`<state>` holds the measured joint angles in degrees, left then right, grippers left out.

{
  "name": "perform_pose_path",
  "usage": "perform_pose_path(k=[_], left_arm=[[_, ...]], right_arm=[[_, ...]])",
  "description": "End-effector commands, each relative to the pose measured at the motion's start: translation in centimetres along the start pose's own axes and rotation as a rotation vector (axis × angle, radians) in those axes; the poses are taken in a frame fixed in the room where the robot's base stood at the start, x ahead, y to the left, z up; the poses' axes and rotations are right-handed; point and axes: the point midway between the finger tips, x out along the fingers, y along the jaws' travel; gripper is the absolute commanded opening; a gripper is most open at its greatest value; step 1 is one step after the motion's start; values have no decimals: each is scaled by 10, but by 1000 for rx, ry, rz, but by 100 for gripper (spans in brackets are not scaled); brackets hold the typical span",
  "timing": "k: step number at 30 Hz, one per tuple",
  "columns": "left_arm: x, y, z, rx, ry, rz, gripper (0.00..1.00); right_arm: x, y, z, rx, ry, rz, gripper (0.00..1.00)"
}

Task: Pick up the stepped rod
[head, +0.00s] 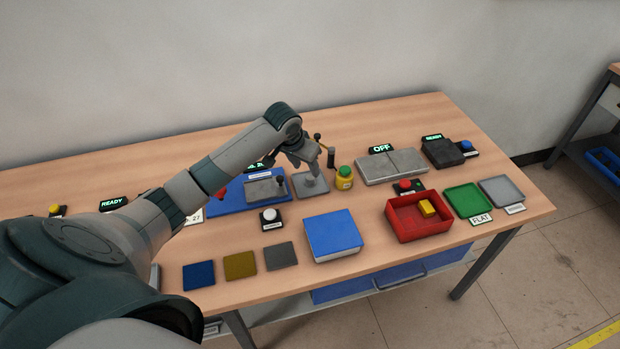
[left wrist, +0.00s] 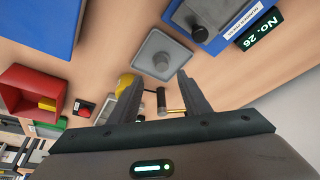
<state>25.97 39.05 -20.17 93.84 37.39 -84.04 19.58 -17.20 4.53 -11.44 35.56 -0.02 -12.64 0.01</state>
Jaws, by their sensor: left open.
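A grey round piece, which looks like the stepped rod seen end-on, stands on a square grey tray (left wrist: 150,42) in the left wrist view; its top (left wrist: 162,61) shows near the fingertips. In the head view the tray (head: 324,190) lies below my left gripper (head: 312,168), and the piece (head: 310,181) is partly covered by the fingers. My left gripper also shows in the left wrist view (left wrist: 158,76), its two fingers apart with the piece just beyond their tips. Its steps cannot be made out. My right gripper is not in view.
A yellow jar (head: 344,178) and a dark upright rod (head: 331,157) stand close right of the gripper. A blue fixture (head: 235,199) lies left of the tray. A blue box (head: 332,236) and a red bin (head: 393,217) are nearer the front edge.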

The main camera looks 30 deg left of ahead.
Motion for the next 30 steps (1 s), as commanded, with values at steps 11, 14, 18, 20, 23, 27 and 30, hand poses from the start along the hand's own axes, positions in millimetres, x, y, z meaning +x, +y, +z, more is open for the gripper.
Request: perform_pose_path(k=[11,14,18,20,23,27,30], left_arm=[[19,0,0,0,0,-1,43],[19,0,0,0,0,0,43],[20,0,0,0,0,0,43],[22,0,0,0,0,0,43],[28,-1,0,-1,-2,1,43],[41,-4,0,-2,-2,1,43],[54,-4,1,-2,-2,1,43]], right_arm=[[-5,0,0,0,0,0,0],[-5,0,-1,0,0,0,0],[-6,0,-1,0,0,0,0],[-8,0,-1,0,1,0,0],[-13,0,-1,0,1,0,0],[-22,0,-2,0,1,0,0],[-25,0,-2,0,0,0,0]])
